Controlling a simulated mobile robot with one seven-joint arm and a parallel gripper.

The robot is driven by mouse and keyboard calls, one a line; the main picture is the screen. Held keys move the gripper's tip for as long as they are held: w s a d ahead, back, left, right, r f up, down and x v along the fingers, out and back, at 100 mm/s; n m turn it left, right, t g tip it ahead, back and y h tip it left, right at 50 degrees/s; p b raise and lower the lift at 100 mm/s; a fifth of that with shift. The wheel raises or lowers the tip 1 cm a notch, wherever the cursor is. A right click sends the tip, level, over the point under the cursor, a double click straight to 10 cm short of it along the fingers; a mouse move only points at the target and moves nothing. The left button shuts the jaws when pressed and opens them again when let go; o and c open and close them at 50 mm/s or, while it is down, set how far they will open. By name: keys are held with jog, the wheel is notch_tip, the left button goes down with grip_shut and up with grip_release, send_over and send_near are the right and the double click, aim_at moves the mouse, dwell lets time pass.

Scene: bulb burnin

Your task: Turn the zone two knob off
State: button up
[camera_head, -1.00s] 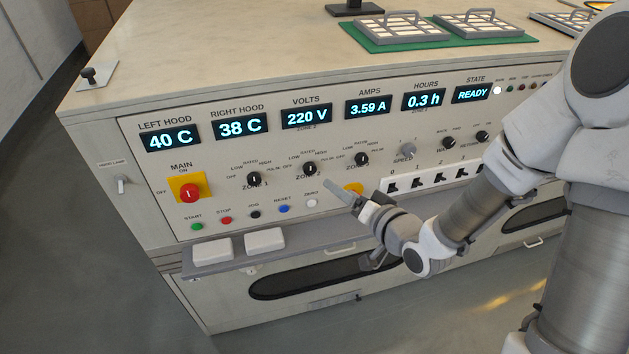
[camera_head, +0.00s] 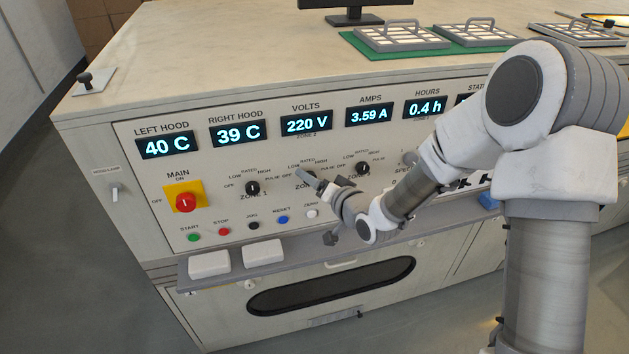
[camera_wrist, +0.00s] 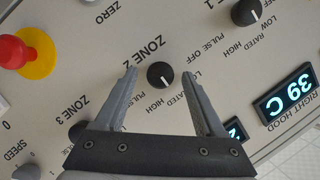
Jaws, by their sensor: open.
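The zone two knob (camera_wrist: 160,75) is a round black knob with a white mark, under the ZONE 2 label in the wrist view. Its mark points to the lower side of that view, seemingly toward the RATED label. My gripper (camera_wrist: 160,73) is open, with one finger to each side of the knob in the picture. I see no clear contact, and the depth gap is hard to judge. In the head view my gripper (camera_head: 308,178) is at the panel and hides most of this knob.
The zone 1 knob (camera_head: 252,188) and zone 3 knob (camera_head: 362,168) flank it. A red button on yellow (camera_wrist: 30,53) is close by in the wrist view. The red main switch (camera_head: 185,202) and several push buttons are left. A ledge with two white blocks (camera_head: 209,264) juts out below.

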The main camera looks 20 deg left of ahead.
grip_shut()
dwell(0.3)
jog(key=shift+n+b, duration=0.3)
jog(key=shift+b, duration=0.2)
jog(key=shift+s+a+n+t+h+b, duration=0.2)
jog(key=shift+n+t+h+b, duration=0.65)
jog(key=shift+n, duration=0.9)
jog(key=shift+s+a+n+t+h+b, duration=0.15)
jog(key=shift+n+t+h+b, duration=0.25)
jog(key=shift+n+h+b, duration=0.8)
jog(key=shift+s+a+n+t+h+b, duration=0.15)
jog(key=shift+n+t+h+b, duration=0.75)
jog(key=shift+n, duration=1.35)
jog(key=shift+w+h+p, duration=0.15)
jog(key=shift+h+p, duration=0.1)
jog(key=shift+p, duration=0.1)
